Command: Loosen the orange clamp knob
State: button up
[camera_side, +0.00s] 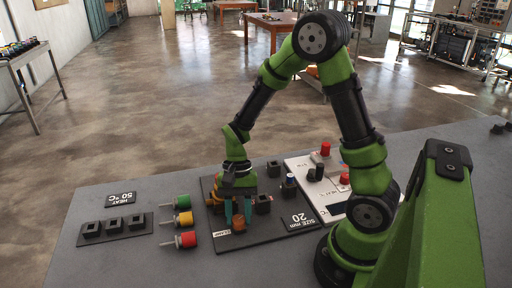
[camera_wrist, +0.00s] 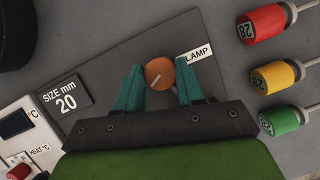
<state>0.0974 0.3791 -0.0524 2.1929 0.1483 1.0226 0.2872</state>
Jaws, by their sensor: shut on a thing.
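The orange clamp knob (camera_wrist: 159,73) is a round orange disc with a pale line across its top. In the wrist view it sits between the two teal fingers of my gripper (camera_wrist: 157,88), which are shut on it from both sides. The pale line runs slantwise from the middle toward the lower left. In the side view the knob (camera_side: 238,223) shows at the foot of my gripper (camera_side: 238,212), which points straight down.
Red (camera_wrist: 264,23), yellow (camera_wrist: 275,76) and green (camera_wrist: 281,121) cylinders with metal pins lie beside the plate. A dark rack with square sockets (camera_side: 114,226) is at the left. A white panel with red knobs (camera_side: 332,203) adjoins the plate. Bare grey table (camera_side: 130,262) lies in front.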

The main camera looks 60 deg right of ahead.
jog(key=o, duration=1)
jog(key=shift+o, duration=0.2)
jog(key=v, duration=1.7)
jog(key=shift+s+a, duration=0.1)
